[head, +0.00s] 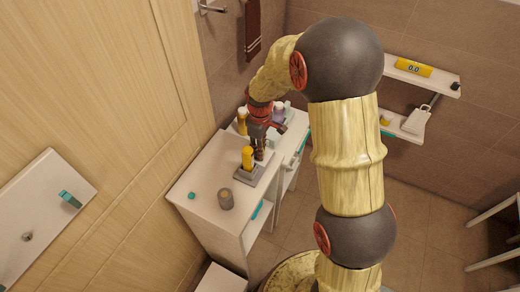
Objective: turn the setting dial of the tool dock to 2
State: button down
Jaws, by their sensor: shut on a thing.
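The tool dock is a small grey base (245,177) on the white cabinet top, with a yellow upright tool (248,153) standing on it. My gripper (259,154) points down at the back right part of the dock, just beside the yellow tool. Its fingers are shut on the setting dial, which they hide almost wholly. The number that the dial points to cannot be read from here.
A grey cylinder (226,199) and a small teal item (192,195) stand on the front of the white cabinet top (208,177). A yellow bottle (242,120) and a purple-topped one (279,112) stand behind my gripper. Wall shelves (430,78) are at right.

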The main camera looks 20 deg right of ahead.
jog(key=shift+m, duration=0.3)
jog(key=m+p, duration=0.2)
jog(key=m, duration=0.1)
jog(key=shift+r+m, duration=0.1)
jog(key=shift+m, duration=0.2)
jog(key=shift+m+p, duration=0.75)
jog(key=shift+m, duration=1.55)
jog(key=c, duration=1.6)
grip_release()
jog(key=shift+c, duration=0.2)
jog(key=shift+o, duration=0.3)
